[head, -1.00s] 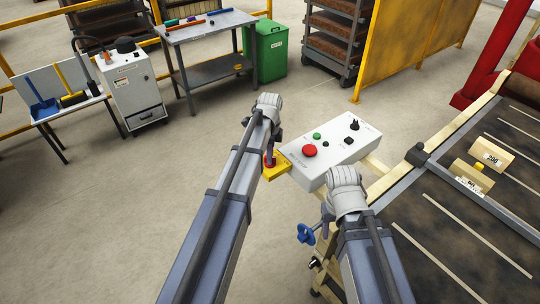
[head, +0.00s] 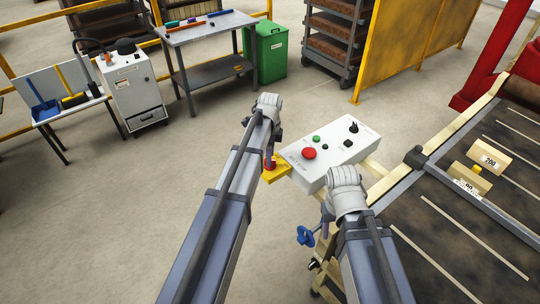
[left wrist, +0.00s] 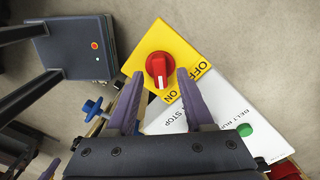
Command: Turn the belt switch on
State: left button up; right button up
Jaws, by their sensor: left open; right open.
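The belt switch is a red rotary knob (left wrist: 159,70) on a yellow plate (left wrist: 147,37) marked OFF and ON. In the head view the yellow plate (head: 280,173) sits at the left end of a white control box (head: 318,172). The knob's grip lies upright in the left wrist view, its white mark toward the bottom. My left gripper (left wrist: 159,78) is open, its two fingers on either side of the knob; I cannot tell whether they touch it. My right gripper (head: 325,222) is in front of the box, by a blue handle (head: 305,235), apart from the switch.
The control box carries a red button (head: 309,153), a green button (head: 316,139) and black knobs. A green bin (head: 268,50) and a grey table (head: 215,72) stand behind. Floor at left is clear.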

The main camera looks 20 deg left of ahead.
pick_arm(q)
notch_tip(320, 180, up, 6)
jog(key=p, duration=0.5)
jog(key=shift+r+p, duration=0.15)
jog(key=shift+p, duration=0.15)
pick_arm(e)
notch_tip(320, 180, up, 6)
jog(key=shift+r, duration=0.15)
pick_arm(q)
jog(key=shift+s+d+f, duration=0.15)
jog(key=shift+s+f, duration=0.05)
jog(key=s+d+f+n+b, duration=0.3)
jog(key=s+d+n, duration=0.1)
jog(key=s, duration=0.3)
jog(key=s+d+f+n+b, duration=0.4)
jog(key=s, duration=0.4)
jog(key=s+d+f+n+y+b, duration=0.1)
jog(key=s+d+f+n+b, duration=0.2)
jog(key=s, duration=0.5)
jog(key=shift+s+d+f+n+b, duration=0.25)
jog(key=shift+d+n+b, duration=0.3)
jog(key=shift+d+n, duration=0.5)
pick_arm(e)
notch_tip(320, 180, down, 11)
pick_arm(q)
jog(key=shift+d, duration=0.1)
